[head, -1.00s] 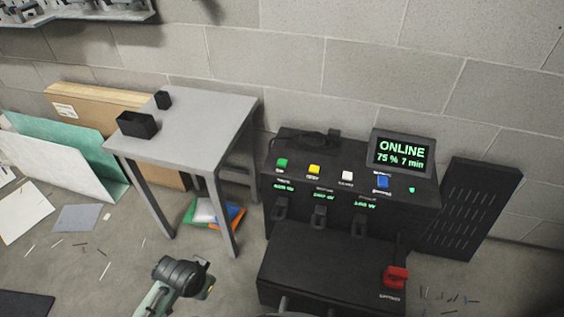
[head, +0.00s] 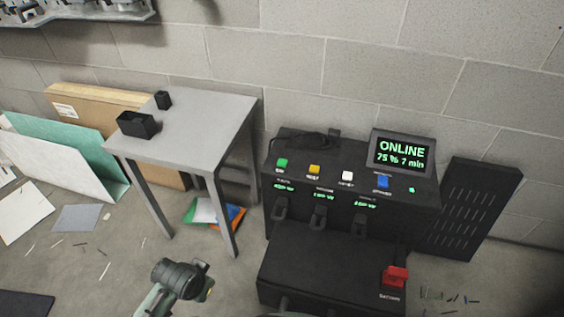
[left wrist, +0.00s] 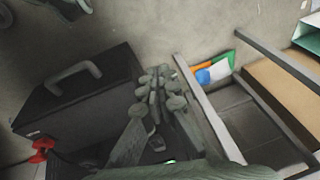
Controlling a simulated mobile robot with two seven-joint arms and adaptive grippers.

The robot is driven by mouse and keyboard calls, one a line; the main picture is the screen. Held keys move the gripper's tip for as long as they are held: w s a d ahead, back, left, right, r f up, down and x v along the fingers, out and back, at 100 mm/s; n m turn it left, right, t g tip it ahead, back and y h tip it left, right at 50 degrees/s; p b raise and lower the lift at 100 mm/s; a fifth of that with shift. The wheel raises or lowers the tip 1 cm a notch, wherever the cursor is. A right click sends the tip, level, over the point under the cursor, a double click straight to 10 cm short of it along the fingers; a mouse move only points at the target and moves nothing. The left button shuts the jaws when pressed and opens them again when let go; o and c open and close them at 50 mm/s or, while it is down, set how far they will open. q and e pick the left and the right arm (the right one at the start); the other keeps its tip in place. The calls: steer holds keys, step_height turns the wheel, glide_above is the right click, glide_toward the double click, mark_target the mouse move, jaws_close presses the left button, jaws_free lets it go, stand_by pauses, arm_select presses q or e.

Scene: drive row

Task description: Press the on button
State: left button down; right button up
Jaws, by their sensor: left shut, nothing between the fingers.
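The black power unit (head: 340,220) stands on the floor against the wall. Its sloped top has a green button (head: 282,163), a yellow button (head: 314,169), a white button (head: 347,176) and a blue button (head: 382,181); their labels are too small to read surely. The screen (head: 402,153) reads "ONLINE 75 % 7 min". My left arm shows at the bottom of the head view, left of the unit and apart from the buttons. My left gripper (left wrist: 163,88) is shut and empty in the left wrist view. My right gripper is not in view.
A grey table (head: 190,125) with two small black boxes stands left of the unit. A red switch (head: 395,276) sits at the lower front. A slotted black panel (head: 470,210) leans at right. Boards and a cardboard box (head: 90,100) lean by the left wall.

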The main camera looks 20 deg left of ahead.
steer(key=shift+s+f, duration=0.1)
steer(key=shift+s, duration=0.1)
arm_select(q)
steer(key=w+d+r+m+t+h+b, duration=0.1)
steer(key=w+d+m, duration=0.2)
steer(key=w+m, duration=0.35)
steer(key=w+d+r+m+t+h+b, duration=0.1)
steer(key=w+d+r+m, duration=0.15)
steer(key=w, duration=0.65)
steer(key=w+d+r+m+t+h+b, duration=0.1)
steer(key=w+d+m, duration=0.2)
steer(key=w+m, duration=0.35)
steer(key=w+r+m+t+b, duration=0.1)
steer(key=w+r+m, duration=0.5)
steer(key=w, duration=0.3)
steer(key=w+r+m+t+h+b, duration=0.1)
steer(key=w+r+m, duration=0.5)
steer(key=w, duration=0.4)
steer(key=shift+w+a+m+t, duration=0.15)
steer(key=shift+a+m+t, duration=0.25)
steer(key=shift+m, duration=0.45)
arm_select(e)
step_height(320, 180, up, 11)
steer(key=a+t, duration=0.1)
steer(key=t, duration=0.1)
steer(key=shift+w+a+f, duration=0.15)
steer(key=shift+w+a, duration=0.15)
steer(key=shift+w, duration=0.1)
